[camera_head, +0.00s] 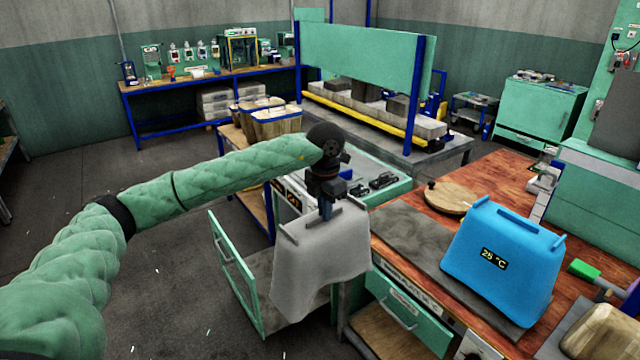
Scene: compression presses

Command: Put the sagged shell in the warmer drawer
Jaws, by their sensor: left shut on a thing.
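My left gripper (325,207) is shut on the top edge of a grey, drooping shell (318,258). The shell hangs upright below it, its lower edge uneven. A pulled-out drawer with a green-framed front (236,278) is below and behind the shell; it belongs to a unit with a lit display (291,197). The shell hides part of the drawer's inside, and I cannot tell whether it touches the drawer. A blue shell (503,262) marked 25 °C stands on a dark mat (420,250) on the bench. My right gripper is out of view.
The wooden bench (510,180) to the right holds a round wooden board (452,198) and a green-ended tool (584,270). A green bench drawer (408,318) is under its edge. A cart with wooden forms (270,125) stands behind. The floor at left is clear.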

